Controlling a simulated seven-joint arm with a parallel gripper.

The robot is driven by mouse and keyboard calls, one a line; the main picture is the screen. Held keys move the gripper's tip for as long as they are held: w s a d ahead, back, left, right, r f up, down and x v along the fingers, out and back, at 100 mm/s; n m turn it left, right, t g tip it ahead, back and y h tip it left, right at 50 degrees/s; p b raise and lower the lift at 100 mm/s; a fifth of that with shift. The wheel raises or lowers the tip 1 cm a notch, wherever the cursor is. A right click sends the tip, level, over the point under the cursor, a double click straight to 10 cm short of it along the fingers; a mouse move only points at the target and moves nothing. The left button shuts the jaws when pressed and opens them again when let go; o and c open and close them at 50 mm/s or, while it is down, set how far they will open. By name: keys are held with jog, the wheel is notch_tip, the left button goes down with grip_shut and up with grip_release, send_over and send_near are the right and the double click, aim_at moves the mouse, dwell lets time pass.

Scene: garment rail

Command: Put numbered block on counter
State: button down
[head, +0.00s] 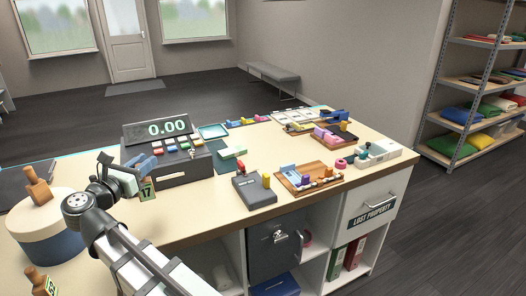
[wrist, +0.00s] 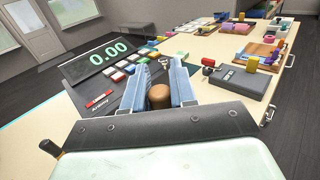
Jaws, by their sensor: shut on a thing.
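A numbered block (head: 147,190), with a dark green face reading 17, hangs at my gripper (head: 143,168) in the head view. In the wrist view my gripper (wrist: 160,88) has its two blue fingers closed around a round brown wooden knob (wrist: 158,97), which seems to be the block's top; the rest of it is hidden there. The block is in front of the cash register, and I cannot tell its height over the surface. The cream counter (head: 222,212) stretches to the right, with a wooden edge.
The cash register (head: 170,160) shows 0.00. A round box (head: 50,243) with a wooden handled piece (head: 38,187) on its lid stands at left; another numbered piece (head: 40,281) is below. Bare counter lies in front of the register.

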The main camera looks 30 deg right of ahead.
aim_at(152, 195)
jog(key=shift+f, duration=0.5)
jog(key=shift+f, duration=0.1)
jog(key=shift+f, duration=4.9)
jog(key=shift+f, duration=0.1)
jog(key=c, duration=0.9)
grip_release()
jog(key=v, duration=1.2)
